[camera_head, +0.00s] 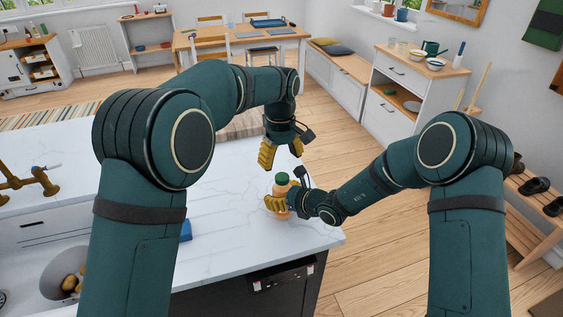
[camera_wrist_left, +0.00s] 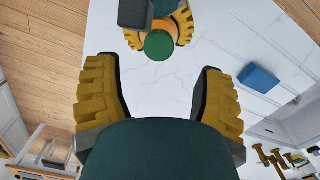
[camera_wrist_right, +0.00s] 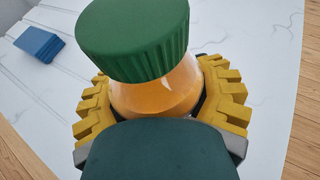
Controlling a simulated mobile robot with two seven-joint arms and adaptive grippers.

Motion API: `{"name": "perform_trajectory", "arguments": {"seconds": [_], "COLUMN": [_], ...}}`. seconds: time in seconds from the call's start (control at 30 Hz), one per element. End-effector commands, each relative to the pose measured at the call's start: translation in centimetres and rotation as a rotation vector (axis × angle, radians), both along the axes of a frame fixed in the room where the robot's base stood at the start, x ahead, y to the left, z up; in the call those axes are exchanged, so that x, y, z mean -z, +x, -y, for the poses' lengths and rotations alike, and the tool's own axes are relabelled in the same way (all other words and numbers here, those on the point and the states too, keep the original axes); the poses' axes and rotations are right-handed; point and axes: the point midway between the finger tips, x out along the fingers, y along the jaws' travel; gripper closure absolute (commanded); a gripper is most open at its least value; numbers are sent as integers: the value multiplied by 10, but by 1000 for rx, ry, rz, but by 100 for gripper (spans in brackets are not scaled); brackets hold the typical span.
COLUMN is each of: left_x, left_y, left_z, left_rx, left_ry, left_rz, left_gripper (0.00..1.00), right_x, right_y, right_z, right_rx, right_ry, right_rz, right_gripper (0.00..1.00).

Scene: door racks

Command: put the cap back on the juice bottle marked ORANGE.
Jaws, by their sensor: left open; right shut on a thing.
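The bottle (camera_head: 282,190) holds orange juice and stands at the counter's far right part, with a green cap (camera_head: 282,178) on its top. My right gripper (camera_head: 279,204) is shut around the bottle's body. In the right wrist view the ribbed cap (camera_wrist_right: 135,38) sits over the neck of the bottle (camera_wrist_right: 160,92); I cannot tell how tightly it is seated. No label text is readable. My left gripper (camera_head: 282,156) is open and empty above the bottle, pointing down. In the left wrist view the cap (camera_wrist_left: 159,45) lies ahead, between and beyond the open fingers.
The white marble counter (camera_head: 225,205) is mostly clear around the bottle, and its right edge is close by. A blue block-like item (camera_wrist_left: 259,78) lies on the counter; it also shows in the right wrist view (camera_wrist_right: 38,43). A brass tap (camera_head: 25,180) stands at the left.

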Motion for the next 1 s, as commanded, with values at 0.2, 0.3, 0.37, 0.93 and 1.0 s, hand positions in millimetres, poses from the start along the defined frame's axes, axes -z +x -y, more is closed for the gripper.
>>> {"name": "perform_trajectory", "arguments": {"seconds": [0.2, 0.3, 0.37, 0.93, 1.0], "left_x": [-14, -15, -15, 30, 40], "left_y": [1, 1, 1, -1, -1], "left_z": [1, 0, 1, 1, 1], "left_rx": [-97, -106, -105, -103, -102], "left_ry": [-2, -3, -3, -1, -1], "left_rz": [5, 4, 4, 2, 1], "left_gripper": [31, 31, 31, 31, 31], "right_x": [1, 1, 0, 1, 0], "right_y": [0, 0, 0, 0, 0], "right_z": [0, 0, 0, 0, 0], "right_rx": [0, 0, 0, 0, 0], "right_ry": [-1, -1, -1, -1, -1], "right_rz": [-1, -1, -1, -1, -1], "right_gripper": [100, 100, 100, 100, 100]}}
